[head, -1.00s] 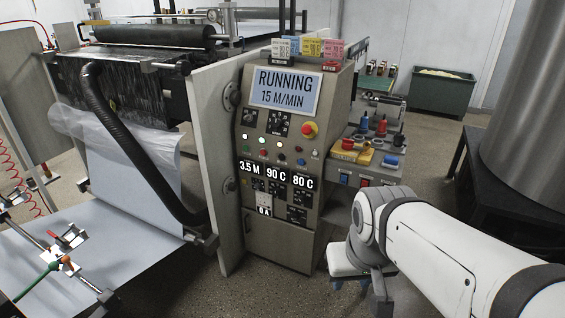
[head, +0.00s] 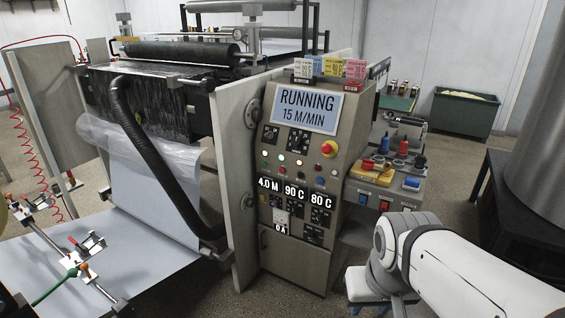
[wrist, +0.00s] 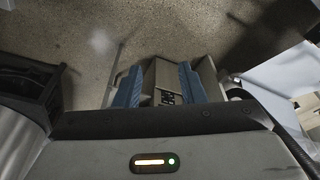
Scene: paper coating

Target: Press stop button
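The control cabinet (head: 347,126) stands in the middle of the head view. Its screen (head: 308,109) reads RUNNING 15 M/MIN. The cabinet (wrist: 166,78) shows beyond and between the fingers, at some distance. In the head view my white arm is at lower right, apart from the buttons; my fingertips cannot be made out.
A bench with small coloured bottles and tools (head: 385,172) adjoins the cabinet's right side. A large metal drum (head: 545,120) stands at the right. The roller machine with a black hose (head: 150,150) and paper web (head: 120,250) fills the left. Open floor lies before the cabinet.

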